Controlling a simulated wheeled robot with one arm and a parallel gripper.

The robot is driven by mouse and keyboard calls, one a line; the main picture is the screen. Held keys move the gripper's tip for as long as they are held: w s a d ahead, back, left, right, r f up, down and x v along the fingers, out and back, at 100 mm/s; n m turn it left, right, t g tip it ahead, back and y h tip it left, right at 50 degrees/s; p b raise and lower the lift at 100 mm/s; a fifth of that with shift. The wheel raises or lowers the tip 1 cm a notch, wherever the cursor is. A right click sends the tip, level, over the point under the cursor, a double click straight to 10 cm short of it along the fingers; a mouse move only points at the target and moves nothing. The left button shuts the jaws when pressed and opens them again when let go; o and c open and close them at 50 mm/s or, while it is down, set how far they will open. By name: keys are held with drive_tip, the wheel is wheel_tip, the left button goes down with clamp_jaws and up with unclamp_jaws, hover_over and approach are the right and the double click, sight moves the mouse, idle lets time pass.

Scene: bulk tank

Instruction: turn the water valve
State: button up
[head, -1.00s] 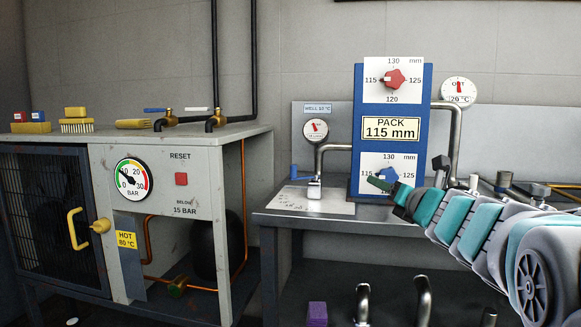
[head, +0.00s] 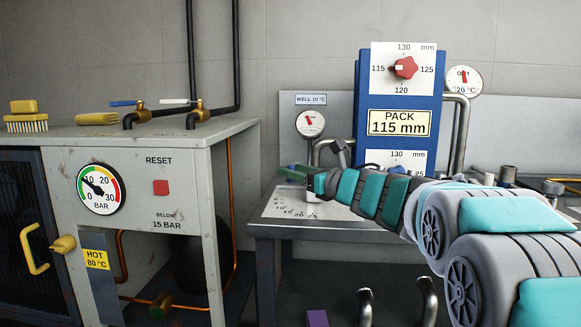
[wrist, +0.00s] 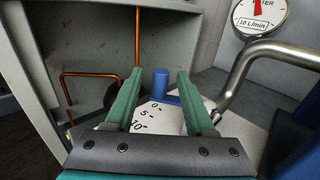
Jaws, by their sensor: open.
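The water valve shows in the wrist view as a blue upright peg (wrist: 161,82) on a blue lever, beside a pale plate marked 0, 5, 10 (wrist: 150,118). My gripper (wrist: 160,74) is open, its two green fingers on either side of the peg in the picture; I see no contact. The water gauge (wrist: 262,14), labelled 10 L/min, stands at the upper right with its red needle. In the head view my gripper (head: 287,171) reaches left over the scale plate (head: 292,204), and the valve handle is mostly hidden behind it.
A blue panel (head: 446,80) with a red knob (head: 405,67) stands behind my arm. A bent steel pipe (wrist: 250,62) runs close at the right. The grey cabinet (head: 185,190) with a pressure gauge (head: 99,189) is at the left, with a gap before the bench.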

drive_tip(key=shift+x, duration=0.9)
clamp_jaws()
idle(0.9)
